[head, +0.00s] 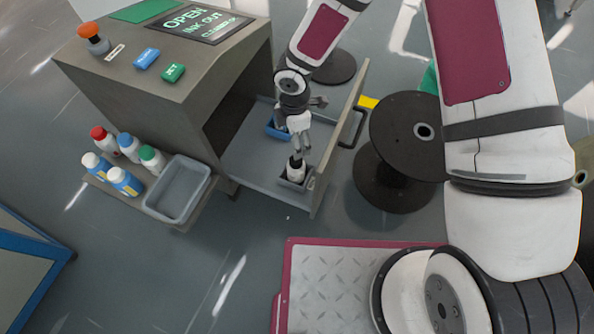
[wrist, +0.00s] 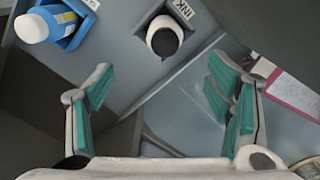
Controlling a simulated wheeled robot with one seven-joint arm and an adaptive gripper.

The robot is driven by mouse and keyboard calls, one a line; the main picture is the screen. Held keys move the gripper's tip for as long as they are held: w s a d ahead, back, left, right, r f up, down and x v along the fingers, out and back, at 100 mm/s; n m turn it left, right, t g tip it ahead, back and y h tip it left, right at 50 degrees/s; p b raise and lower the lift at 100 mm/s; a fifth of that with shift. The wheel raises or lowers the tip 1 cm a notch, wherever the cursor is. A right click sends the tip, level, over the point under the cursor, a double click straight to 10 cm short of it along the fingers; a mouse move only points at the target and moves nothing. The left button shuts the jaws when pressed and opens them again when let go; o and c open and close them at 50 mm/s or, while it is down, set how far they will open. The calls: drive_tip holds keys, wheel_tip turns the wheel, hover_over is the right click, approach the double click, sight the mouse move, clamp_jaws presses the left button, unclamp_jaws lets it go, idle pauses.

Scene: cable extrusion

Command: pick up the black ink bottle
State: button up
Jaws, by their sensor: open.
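The black ink bottle (head: 296,172), white with a black cap, stands in a grey holder in the open drawer (head: 250,160). In the wrist view the bottle (wrist: 158,24) is seen from above, its dark cap toward me, beside a label reading INK (wrist: 182,9). My gripper (head: 302,146) is above the bottle, pointing down. In the wrist view my gripper (wrist: 160,82) is open and empty, its green-padded fingers apart. The bottle lies beyond the fingertips, roughly centred between them, with no visible contact.
A blue holder (wrist: 74,12) with a white-and-blue bottle (wrist: 34,27) is beside it in the drawer. Several bottles and a grey tray (head: 178,190) sit on the cabinet's side shelf. A black spool (head: 395,125) stands right of the drawer front.

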sight(296, 164)
wheel_tip(296, 164, down, 9)
drive_tip(key=b, duration=0.3)
drive_tip(key=shift+s+a, duration=0.1)
drive_tip(key=shift+s, duration=0.05)
drive_tip(key=shift+s+d+f+b, duration=0.1)
drive_tip(key=shift+f+b, duration=0.6)
drive_tip(key=shift+f, duration=0.65)
drive_tip(key=shift+s+d+f+b, duration=0.1)
drive_tip(key=shift+f+b, duration=0.55)
drive_tip(key=shift+f, duration=0.7)
drive_tip(key=shift+r, duration=0.1)
drive_tip(key=c, duration=1.4)
